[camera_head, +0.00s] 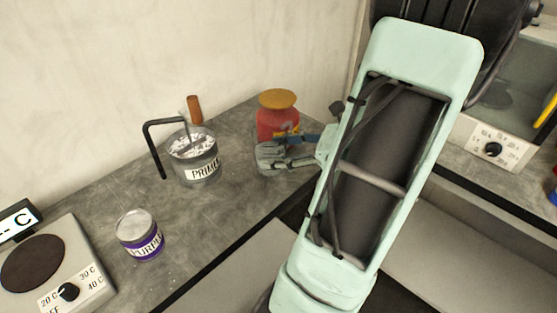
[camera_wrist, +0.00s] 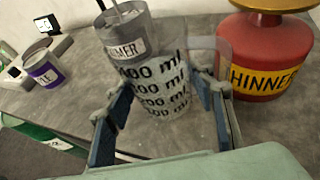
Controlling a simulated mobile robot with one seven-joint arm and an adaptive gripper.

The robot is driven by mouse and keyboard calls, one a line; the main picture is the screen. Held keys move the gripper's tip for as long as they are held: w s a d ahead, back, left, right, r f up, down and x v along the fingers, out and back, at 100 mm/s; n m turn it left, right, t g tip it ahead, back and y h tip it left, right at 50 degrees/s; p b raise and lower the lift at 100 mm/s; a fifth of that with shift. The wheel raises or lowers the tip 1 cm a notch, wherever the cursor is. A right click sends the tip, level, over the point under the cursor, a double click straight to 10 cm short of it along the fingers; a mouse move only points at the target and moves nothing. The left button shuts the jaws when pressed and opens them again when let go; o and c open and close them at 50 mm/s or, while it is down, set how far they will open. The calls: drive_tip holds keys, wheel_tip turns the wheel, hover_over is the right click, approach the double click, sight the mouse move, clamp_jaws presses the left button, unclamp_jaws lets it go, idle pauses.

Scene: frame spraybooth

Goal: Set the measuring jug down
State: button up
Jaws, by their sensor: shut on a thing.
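The measuring jug (camera_wrist: 160,95) is clear with black ml marks, and stands upright between the fingers of my gripper (camera_wrist: 163,100) in the wrist view. My gripper is shut on it, one finger on each side. In the head view the jug (camera_head: 269,157) shows at the end of my gripper (camera_head: 292,150), over the grey worktop (camera_head: 222,225) and in front of the red thinner can (camera_head: 277,122). My arm and fingers hide part of the jug. I cannot tell whether its base touches the worktop.
The primer can (camera_head: 195,158) with a bent black rod stands left of the jug. A purple-banded can (camera_head: 140,238) and a hotplate (camera_head: 48,262) are further left. A brown cylinder (camera_head: 194,109) is behind the primer. Bare worktop lies between the primer and the front edge.

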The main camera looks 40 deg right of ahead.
drive_tip(key=shift+f+b, duration=0.95)
drive_tip(key=shift+f, duration=0.4)
drive_tip(key=shift+a, duration=0.1)
drive_tip(key=shift+f, duration=0.2)
drive_tip(key=o, duration=1.3)
drive_tip(key=shift+r, duration=0.1)
drive_tip(key=shift+r, duration=0.2)
drive_tip(key=p+v, duration=0.2)
drive_tip(key=v, duration=1)
